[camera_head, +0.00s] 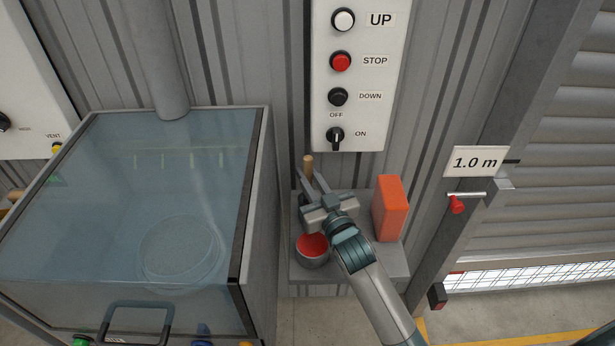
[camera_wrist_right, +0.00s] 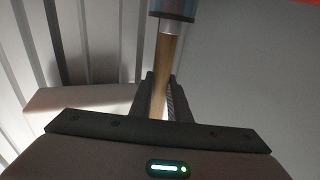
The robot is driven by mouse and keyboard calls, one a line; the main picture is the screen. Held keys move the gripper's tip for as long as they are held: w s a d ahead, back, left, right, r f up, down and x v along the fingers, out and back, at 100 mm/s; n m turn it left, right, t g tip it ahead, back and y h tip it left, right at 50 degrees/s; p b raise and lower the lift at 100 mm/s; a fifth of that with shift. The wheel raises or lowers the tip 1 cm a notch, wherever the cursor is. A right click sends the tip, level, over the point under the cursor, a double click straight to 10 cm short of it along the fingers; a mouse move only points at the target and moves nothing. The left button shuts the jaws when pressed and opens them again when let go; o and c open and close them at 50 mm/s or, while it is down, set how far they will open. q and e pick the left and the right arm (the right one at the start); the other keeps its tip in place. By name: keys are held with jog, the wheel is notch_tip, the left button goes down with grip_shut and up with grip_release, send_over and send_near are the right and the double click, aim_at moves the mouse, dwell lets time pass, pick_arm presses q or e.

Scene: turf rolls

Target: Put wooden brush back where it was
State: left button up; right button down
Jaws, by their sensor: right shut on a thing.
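The wooden brush (camera_head: 308,163) shows in the head view as a short light-brown handle end standing up at my right gripper's fingertips, close to the wall. My right gripper (camera_head: 307,178) is shut on it, over the small grey shelf (camera_head: 395,262). In the right wrist view the wooden handle (camera_wrist_right: 166,72) runs between the two dark fingers (camera_wrist_right: 160,100), with a pale metal collar and a dark blue-grey end at the top edge. The gripper hides the brush's lower part in the head view, so I cannot tell whether it touches the shelf. My left gripper is out of view.
A grey cup with a red inside (camera_head: 312,249) stands on the shelf in front of the gripper. An orange block (camera_head: 391,208) stands to its right. A glass-topped cabinet (camera_head: 140,200) borders the shelf on the left. A control panel (camera_head: 352,75) hangs above.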

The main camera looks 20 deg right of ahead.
jog(key=shift+w+f, duration=0.25)
jog(key=shift+f, duration=0.15)
jog(key=shift+f+p, duration=0.3)
jog(key=shift+p, duration=0.25)
jog(key=shift+f, duration=0.45)
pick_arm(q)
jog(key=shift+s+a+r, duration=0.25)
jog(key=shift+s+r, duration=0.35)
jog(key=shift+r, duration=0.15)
pick_arm(e)
jog(key=shift+f, duration=0.15)
jog(key=c, duration=1.7)
grip_release()
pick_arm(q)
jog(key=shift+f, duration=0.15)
pick_arm(e)
jog(key=shift+o, duration=0.2)
